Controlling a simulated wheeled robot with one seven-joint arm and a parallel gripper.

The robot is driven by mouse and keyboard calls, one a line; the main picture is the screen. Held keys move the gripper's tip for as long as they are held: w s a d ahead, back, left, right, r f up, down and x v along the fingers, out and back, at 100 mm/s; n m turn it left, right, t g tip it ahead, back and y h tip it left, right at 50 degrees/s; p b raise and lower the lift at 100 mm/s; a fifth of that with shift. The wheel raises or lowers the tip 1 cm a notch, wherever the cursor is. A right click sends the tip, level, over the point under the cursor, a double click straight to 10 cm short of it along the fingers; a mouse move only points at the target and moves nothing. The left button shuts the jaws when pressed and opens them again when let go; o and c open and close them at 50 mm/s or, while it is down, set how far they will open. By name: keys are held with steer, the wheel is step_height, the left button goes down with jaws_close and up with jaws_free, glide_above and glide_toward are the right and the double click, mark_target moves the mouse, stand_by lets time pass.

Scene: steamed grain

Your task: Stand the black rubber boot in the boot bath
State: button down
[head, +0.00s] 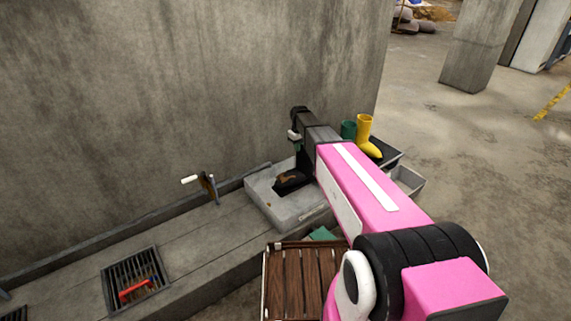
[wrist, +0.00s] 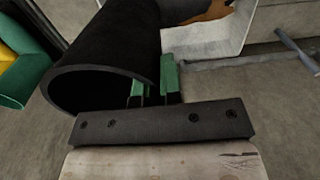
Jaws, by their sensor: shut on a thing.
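The black rubber boot (head: 290,184) shows in the head view with its dark foot inside the boot bath (head: 262,187), a pale grey tray on the ledge by the wall. The boot looks upright; my arm hides part of its shaft. Whether its sole rests on the bath floor I cannot tell. In the wrist view the wide open top of the boot (wrist: 110,45) faces me at left. My gripper (wrist: 155,88), with green fingers, is shut on the boot's rim. The bath (wrist: 235,35) shows beyond it with brown stuff inside.
Yellow (head: 365,132) and green (head: 348,130) boots stand behind my arm. A wooden slatted rack (head: 300,285) is in front of the bath. A handled brush-like tool (head: 208,187) stands left of it. A floor grate (head: 135,280) with a red-handled item lies further left.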

steer(key=w+a+f, duration=0.5)
steer(key=a+f, duration=0.1)
steer(key=f, duration=0.3)
steer(key=shift+w+a, duration=0.25)
steer(key=shift+w, duration=0.05)
steer(key=shift+f, duration=0.2)
steer(key=c, duration=1.3)
jaws_free()
step_height(320, 180, up, 12)
steer(key=s+d+m, duration=0.2)
steer(key=s+d, duration=0.3)
steer(key=s, duration=0.7)
steer(key=s+d+m, duration=0.2)
steer(key=s+d, duration=0.4)
steer(key=s, duration=0.7)
steer(key=s+d+m, duration=0.2)
steer(key=s+d, duration=0.3)
steer(key=s, duration=0.7)
steer(key=shift+s+d+m, duration=0.25)
steer(key=shift+s+m, duration=0.05)
steer(key=shift+m, duration=0.1)
